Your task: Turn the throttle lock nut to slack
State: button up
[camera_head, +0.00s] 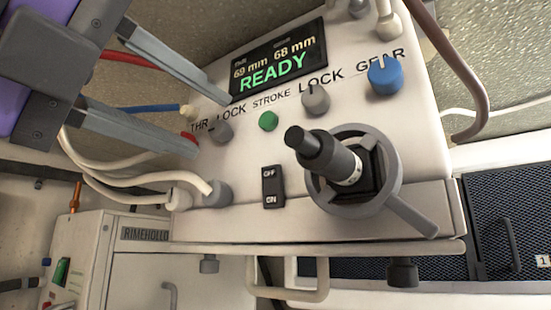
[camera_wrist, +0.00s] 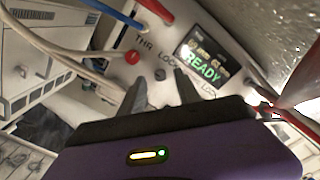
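The throttle lock nut (camera_head: 222,131) is a small grey round knob under the "THR LOCK" lettering on the white control box. It also shows in the wrist view (camera_wrist: 160,74), just beyond the gap between my fingertips. My gripper (camera_head: 211,122) comes in from the upper left, with one fingertip above the nut and one to its left. The fingers are apart with nothing between them that I can see. In the wrist view my gripper (camera_wrist: 160,88) is also open. I cannot tell whether a finger touches the box. No pointer mark on the nut is readable.
A display (camera_head: 278,62) reads 69 mm, 68 mm and READY. A green button (camera_head: 268,121), second grey lock knob (camera_head: 316,99), blue gear knob (camera_head: 385,75), OFF/ON switch (camera_head: 273,187) and lever (camera_head: 325,155) share the box. Red, blue and white hoses run close to my fingers.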

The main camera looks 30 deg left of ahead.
jog(key=s+b, duration=0.1)
jog(key=s, duration=0.5)
jog(key=shift+a, duration=0.25)
